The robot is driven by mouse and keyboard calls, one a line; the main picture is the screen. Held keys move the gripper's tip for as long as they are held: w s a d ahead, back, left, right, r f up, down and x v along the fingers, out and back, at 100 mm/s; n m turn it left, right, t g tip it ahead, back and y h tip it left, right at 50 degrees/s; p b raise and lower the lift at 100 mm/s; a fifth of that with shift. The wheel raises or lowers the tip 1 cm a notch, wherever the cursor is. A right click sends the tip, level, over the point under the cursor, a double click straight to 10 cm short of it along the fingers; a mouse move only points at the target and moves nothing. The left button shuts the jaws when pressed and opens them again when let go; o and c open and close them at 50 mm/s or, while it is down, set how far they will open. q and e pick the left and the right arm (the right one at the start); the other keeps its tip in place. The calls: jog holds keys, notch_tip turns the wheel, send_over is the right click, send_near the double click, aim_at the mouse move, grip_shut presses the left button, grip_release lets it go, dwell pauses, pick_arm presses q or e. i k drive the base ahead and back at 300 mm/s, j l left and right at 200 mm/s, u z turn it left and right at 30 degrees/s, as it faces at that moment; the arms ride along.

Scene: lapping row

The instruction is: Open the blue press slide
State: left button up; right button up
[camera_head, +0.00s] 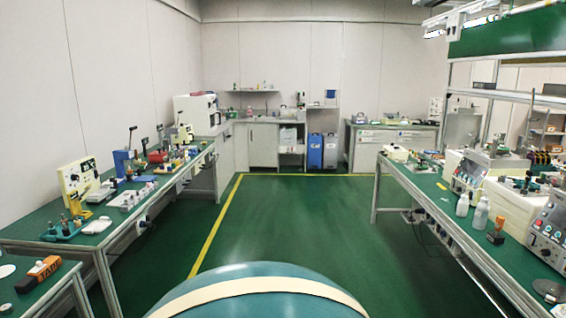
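A blue press (122,163) with an upright black-knobbed lever (132,131) stands on the left green-topped bench (156,192), toward its back edge by the wall. It is small at this distance, and I cannot make out its slide or whether it is open or shut. Neither of my grippers is in view.
A cream machine (78,178) stands nearer on the left bench, with small tools around it. An orange-and-black tool (38,271) lies on the nearest left table. A right bench (440,200) holds machines and bottles. The green floor (285,220) between the benches is clear.

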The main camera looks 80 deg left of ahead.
aim_at(129, 177)
jog(key=j+u, duration=0.1)
jog(key=u, duration=0.7)
jog(key=j+u, duration=0.1)
jog(key=u, duration=0.75)
jog(key=i+j+u, duration=0.25)
jog(key=u, duration=0.2)
jog(key=i+j+u, duration=0.2)
jog(key=u, duration=0.25)
jog(key=i+u, duration=0.65)
jog(key=i, duration=0.25)
jog(key=i+l+u, duration=0.2)
jog(key=i, duration=0.25)
jog(key=i+u, duration=0.2)
jog(key=i, duration=0.25)
jog(key=i+l, duration=0.2)
jog(key=i, duration=0.25)
jog(key=i+l, duration=0.25)
jog(key=i, duration=0.15)
